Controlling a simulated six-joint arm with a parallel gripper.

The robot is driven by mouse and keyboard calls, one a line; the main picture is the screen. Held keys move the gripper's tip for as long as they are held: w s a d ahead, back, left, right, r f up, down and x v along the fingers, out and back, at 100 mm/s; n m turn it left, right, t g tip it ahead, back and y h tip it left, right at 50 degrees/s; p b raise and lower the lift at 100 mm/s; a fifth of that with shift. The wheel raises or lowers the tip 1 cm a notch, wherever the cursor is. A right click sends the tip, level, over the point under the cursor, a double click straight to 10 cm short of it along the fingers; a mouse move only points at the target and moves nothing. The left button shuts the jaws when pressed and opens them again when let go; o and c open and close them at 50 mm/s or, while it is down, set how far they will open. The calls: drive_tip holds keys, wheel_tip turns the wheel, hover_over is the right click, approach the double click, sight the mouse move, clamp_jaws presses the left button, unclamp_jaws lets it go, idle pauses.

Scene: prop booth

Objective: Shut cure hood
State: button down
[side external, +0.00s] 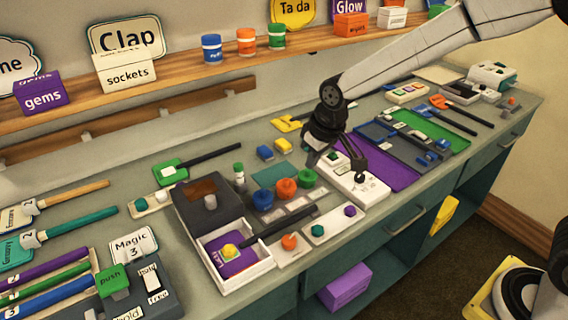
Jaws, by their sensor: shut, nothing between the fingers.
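The cure hood (188,203) appears to be the dark grey box with an amber window and a grey knob (210,203). It stands toward the back of a white box (237,285), whose front part is uncovered. Inside that part, a purple insert (218,246) holds a yellow-and-green piece. A dark rod (283,228) extends from the white box to the right. My gripper (358,176) is shut and empty, above the white panel right of the hood, apart from the hood and its knob. The hood's far side is hidden.
Blue, orange and green pots (286,188) stand between the hood and my gripper. A white strip (328,227) with small gems lies in front. Wands and pens crowd the left bench. A shelf (160,88) with labelled boxes runs along the wall behind.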

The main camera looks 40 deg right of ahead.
drive_tip(key=w+a+r+n, duration=0.1)
drive_tip(key=w+a+r, duration=0.1)
drive_tip(key=w+a, duration=0.65)
drive_tip(key=n+y, duration=0.1)
drive_tip(key=n, duration=0.1)
hover_over(200, 201)
drive_tip(key=shift+s+d+r, duration=0.1)
drive_tip(key=shift+d+r, duration=0.05)
drive_tip(key=x, duration=1)
drive_tip(key=shift+s+d, duration=0.4)
drive_tip(key=shift+s, duration=0.45)
drive_tip(key=shift+s+d, duration=0.45)
drive_tip(key=shift+s, duration=0.35)
drive_tip(key=shift+s, duration=0.1)
